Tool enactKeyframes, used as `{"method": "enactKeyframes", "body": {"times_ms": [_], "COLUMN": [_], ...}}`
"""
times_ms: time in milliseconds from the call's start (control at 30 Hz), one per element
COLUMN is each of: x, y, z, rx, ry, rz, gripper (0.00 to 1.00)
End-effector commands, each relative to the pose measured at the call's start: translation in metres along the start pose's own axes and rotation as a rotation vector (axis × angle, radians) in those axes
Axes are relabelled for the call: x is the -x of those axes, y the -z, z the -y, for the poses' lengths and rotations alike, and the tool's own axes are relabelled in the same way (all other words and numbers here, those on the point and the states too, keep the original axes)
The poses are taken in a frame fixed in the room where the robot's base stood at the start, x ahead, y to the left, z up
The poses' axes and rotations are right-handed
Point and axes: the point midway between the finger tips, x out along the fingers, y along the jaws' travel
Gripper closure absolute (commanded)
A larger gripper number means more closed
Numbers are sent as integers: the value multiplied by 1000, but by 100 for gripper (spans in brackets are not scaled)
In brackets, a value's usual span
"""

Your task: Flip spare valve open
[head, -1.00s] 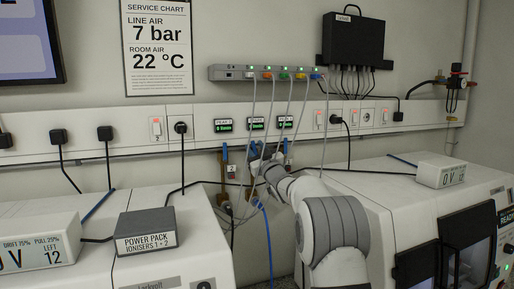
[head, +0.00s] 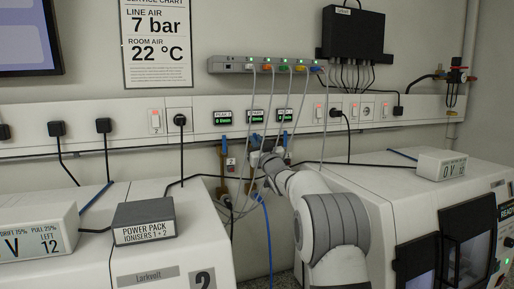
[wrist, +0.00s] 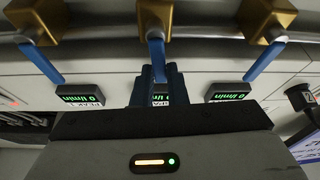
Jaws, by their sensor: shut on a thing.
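Three brass valves with blue lever handles hang in a row under three small green displays. In the wrist view, the middle valve (wrist: 156,14) has its blue handle (wrist: 156,50) running straight into my gripper (wrist: 157,78). The dark blue fingers are shut on this handle. The middle display (wrist: 160,98) is partly hidden by the fingers. In the head view, its label plate (head: 256,116) appears to read SPARE, and my gripper (head: 258,152) is just below it, the valve largely hidden.
Grey cables hang from a port strip (head: 265,67) past my gripper. A blue hose (head: 266,225) hangs below. White machines stand on both sides, the left one bearing a power pack box (head: 145,223). A black box (head: 352,35) is mounted high on the wall.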

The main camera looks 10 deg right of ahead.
Motion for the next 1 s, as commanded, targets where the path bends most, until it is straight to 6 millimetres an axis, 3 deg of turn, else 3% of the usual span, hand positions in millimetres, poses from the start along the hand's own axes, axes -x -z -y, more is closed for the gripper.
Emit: {"method": "enactKeyframes", "body": {"times_ms": [200,467,500,767,1000], "x": [1,0,0,0,1], "y": [0,1,1,0,0], "z": [-4,-5,-5,-4,-4], "rx": [-110,-117,-117,-115,-115], "ry": [-45,-48,-48,-47,-46], "rz": [-3,-2,-2,-2,-1], "gripper": [100,100,87,65,65]}}
